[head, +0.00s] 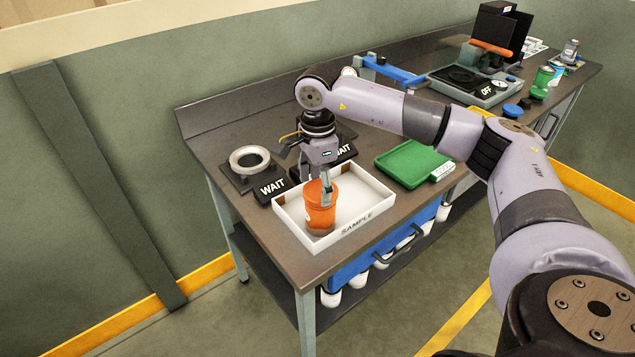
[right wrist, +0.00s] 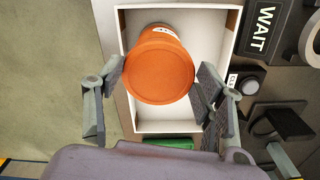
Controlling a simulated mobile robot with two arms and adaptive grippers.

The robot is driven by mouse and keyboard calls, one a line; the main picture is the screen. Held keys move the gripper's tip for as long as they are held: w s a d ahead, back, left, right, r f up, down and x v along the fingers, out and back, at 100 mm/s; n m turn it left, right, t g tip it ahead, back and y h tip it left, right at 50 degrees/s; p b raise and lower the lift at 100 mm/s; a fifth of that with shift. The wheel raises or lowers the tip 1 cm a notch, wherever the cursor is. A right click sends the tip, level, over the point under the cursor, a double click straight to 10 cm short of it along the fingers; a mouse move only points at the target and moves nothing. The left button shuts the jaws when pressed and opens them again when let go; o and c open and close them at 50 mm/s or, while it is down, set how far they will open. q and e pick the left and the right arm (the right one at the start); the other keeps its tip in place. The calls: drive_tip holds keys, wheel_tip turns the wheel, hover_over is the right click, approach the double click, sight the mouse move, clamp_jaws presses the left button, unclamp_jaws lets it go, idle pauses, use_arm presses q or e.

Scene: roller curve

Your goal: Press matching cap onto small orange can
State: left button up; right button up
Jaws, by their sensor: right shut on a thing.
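The small orange can (head: 320,219) stands upright inside the white SAMPLE tray (head: 284,222), near its front left corner. An orange cap (head: 315,194) sits at the can's top, and its round flat face (right wrist: 158,76) points at the camera in the right wrist view. My right gripper (head: 326,188) comes down from above with its fingers on both sides of the cap, shut on it. I cannot tell whether the cap is fully seated. The can's side and a bit of its pale label (right wrist: 160,30) show beyond the cap. My left gripper is in neither view.
A grey ring fixture (head: 250,160) and WAIT signs (head: 271,188) stand left of and behind the tray. A green tray (head: 412,160) lies to the right. A scale-like device (head: 470,84), a green can (head: 542,80) and a blue cap (head: 513,111) are farther along the bench.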

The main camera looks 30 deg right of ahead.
drive_tip(key=shift+f, duration=0.4)
drive_tip(key=shift+c, duration=0.3)
idle(0.4)
drive_tip(key=o, duration=0.9)
drive_tip(key=shift+o, duration=0.4)
drive_tip(key=shift+o, duration=1.2)
drive_tip(key=shift+r, duration=0.2)
drive_tip(key=shift+r+p, duration=0.55)
drive_tip(key=shift+r, duration=0.8)
drive_tip(key=shift+r, duration=0.1)
